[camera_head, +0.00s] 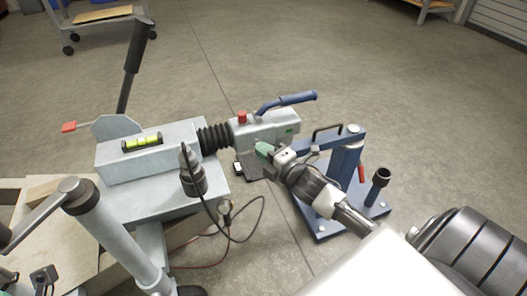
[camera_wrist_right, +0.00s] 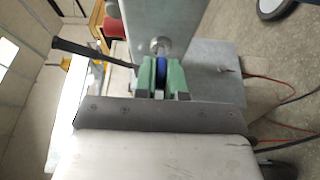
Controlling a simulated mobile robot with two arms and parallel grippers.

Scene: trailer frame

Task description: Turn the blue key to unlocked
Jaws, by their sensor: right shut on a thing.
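My right gripper (camera_head: 263,150) has green fingers and reaches the side of the grey trailer coupling (camera_head: 268,130). In the right wrist view the fingers (camera_wrist_right: 161,75) are shut on the blue key (camera_wrist_right: 160,66), which shows as a narrow blue strip between them. A round silver lock barrel (camera_wrist_right: 159,46) sits just beyond the key on the grey metal. The key is hidden behind the fingers in the head view, and its turn angle cannot be told. A bit of teal at the lower left edge of the head view may be my left gripper.
The coupling has a blue handle (camera_head: 287,102) on top and a black bellows (camera_head: 214,136) behind. A blue stand (camera_head: 345,165) is close to my right wrist. A loose cable (camera_head: 254,228) hangs below the drawbar.

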